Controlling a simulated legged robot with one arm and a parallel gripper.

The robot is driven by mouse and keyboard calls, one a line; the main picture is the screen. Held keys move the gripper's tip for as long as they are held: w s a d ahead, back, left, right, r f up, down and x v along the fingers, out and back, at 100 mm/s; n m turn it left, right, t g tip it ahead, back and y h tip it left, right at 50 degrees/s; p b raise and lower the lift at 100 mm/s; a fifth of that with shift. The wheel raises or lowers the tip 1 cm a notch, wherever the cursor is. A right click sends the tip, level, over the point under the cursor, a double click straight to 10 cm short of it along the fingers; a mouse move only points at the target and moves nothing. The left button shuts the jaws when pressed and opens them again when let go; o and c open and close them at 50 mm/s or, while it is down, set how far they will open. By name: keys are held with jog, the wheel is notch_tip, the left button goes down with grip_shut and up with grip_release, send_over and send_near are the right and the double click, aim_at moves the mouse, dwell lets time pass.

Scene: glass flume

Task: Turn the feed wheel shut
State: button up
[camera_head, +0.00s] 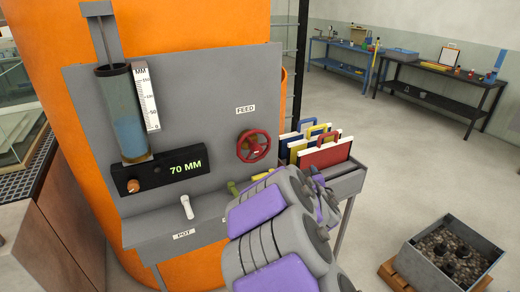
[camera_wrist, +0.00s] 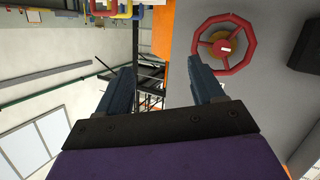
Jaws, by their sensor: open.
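The red feed wheel (camera_head: 253,146) is mounted on the grey panel under the "FEED" label. In the wrist view the wheel (camera_wrist: 224,45) is ahead of and to the right of my gripper (camera_wrist: 160,80), with an orange-brown hub. My gripper's two dark fingers are spread wide, with nothing between them. The right finger's tip is near the wheel's rim in the picture; I cannot tell the distance in depth. In the head view my grey and purple arm fills the lower middle and the fingers are hidden.
A clear tube (camera_head: 124,115) with blue liquid and a scale (camera_head: 146,97) stands on the panel's left, above a display (camera_head: 160,171) reading 70 MM. Coloured boards (camera_head: 325,152) stand in a rack right of the wheel. A gravel bin (camera_head: 450,255) sits on the floor at right.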

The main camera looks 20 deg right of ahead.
jog(key=w+a+f+n+t+y, duration=0.1)
jog(key=w+n+t+y, duration=0.1)
jog(key=w+y, duration=0.1)
jog(key=n+t+y+p, duration=0.1)
jog(key=n+t+y, duration=0.1)
jog(key=y, duration=0.2)
send_near(259, 151)
jog(key=w+b, duration=0.2)
jog(key=w, duration=0.4)
jog(key=shift+w+a+f, duration=0.1)
jog(key=shift+w+f, duration=0.05)
jog(key=shift+w, duration=0.1)
jog(key=shift+w+a+b, duration=0.2)
jog(key=shift+w+b, duration=0.15)
jog(key=shift+w, duration=0.85)
jog(key=shift+w+d, duration=0.1)
jog(key=shift+w, duration=0.1)
jog(key=shift+c, duration=0.4)
grip_shut()
